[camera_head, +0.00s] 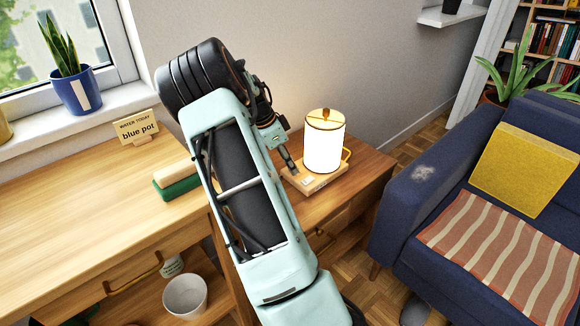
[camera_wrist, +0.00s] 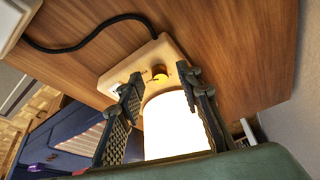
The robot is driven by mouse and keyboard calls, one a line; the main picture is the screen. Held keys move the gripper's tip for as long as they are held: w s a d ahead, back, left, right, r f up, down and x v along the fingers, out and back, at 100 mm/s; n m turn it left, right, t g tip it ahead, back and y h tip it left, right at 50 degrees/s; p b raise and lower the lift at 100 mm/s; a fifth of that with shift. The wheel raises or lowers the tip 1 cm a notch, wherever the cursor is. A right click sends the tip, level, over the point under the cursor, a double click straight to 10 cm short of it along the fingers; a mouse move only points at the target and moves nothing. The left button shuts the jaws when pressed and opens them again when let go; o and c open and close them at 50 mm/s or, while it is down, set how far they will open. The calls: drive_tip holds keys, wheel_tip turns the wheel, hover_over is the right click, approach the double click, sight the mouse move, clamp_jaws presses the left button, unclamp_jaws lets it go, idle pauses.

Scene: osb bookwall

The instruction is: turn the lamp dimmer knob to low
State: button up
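The lit lamp (camera_head: 324,148) has a glowing white cylinder shade with brass trim and stands on a pale wooden base (camera_head: 325,181) on the wooden side table. In the wrist view the shade (camera_wrist: 172,128) is bright below the brass dimmer knob (camera_wrist: 159,72), which sits on the base. My gripper (camera_wrist: 161,78) is open, with one dark finger on each side of the knob in the picture. I cannot tell whether either finger touches it. In the head view my gripper (camera_head: 291,166) is at the left edge of the lamp base, and the knob is not clearly visible.
A dark cord (camera_wrist: 90,45) runs from the base across the table. Left are a green-and-cream block (camera_head: 176,182), a "blue pot" sign (camera_head: 136,127) and a blue plant pot (camera_head: 77,92). A blue sofa (camera_head: 405,200) stands right.

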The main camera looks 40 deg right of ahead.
drive_tip(key=shift+d+f, duration=0.1)
drive_tip(key=shift+f, duration=0.15)
clamp_jaws()
